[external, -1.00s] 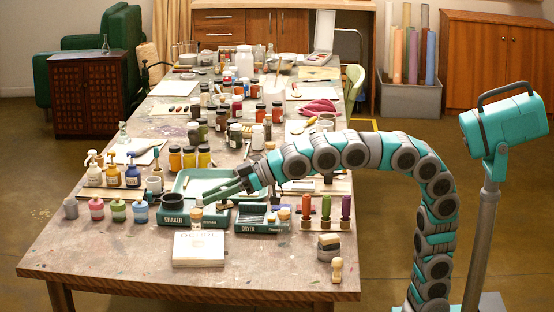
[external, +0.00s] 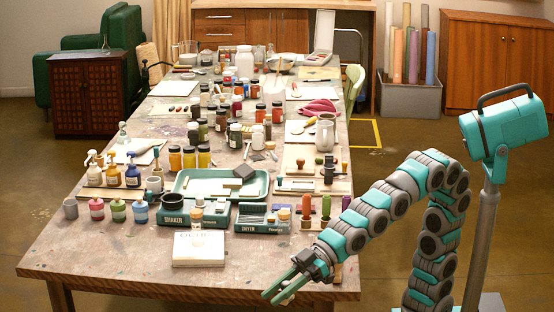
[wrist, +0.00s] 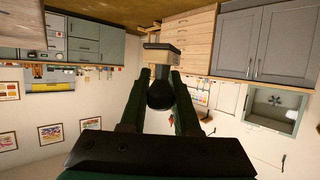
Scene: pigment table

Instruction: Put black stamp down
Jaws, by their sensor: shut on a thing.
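The black stamp (wrist: 160,93) shows in the wrist view, with a dark rounded handle, a pale wooden block and a grey face. My gripper (wrist: 160,100) is shut on its handle; the block sticks out past the fingertips. In the external view my gripper (external: 272,297) points down and left at the table's front right edge. The stamp cannot be made out there. A wooden stamp stand (external: 312,185) with dark-handled pieces stands on the table behind the gripper.
The table (external: 110,255) has bare room at its front left. A white box (external: 199,250), a green tray (external: 185,187), two dark green cases, including the one marked SHAKER (external: 174,221), and a rack of coloured stamps (external: 326,206) stand nearby. Jars crowd the far part.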

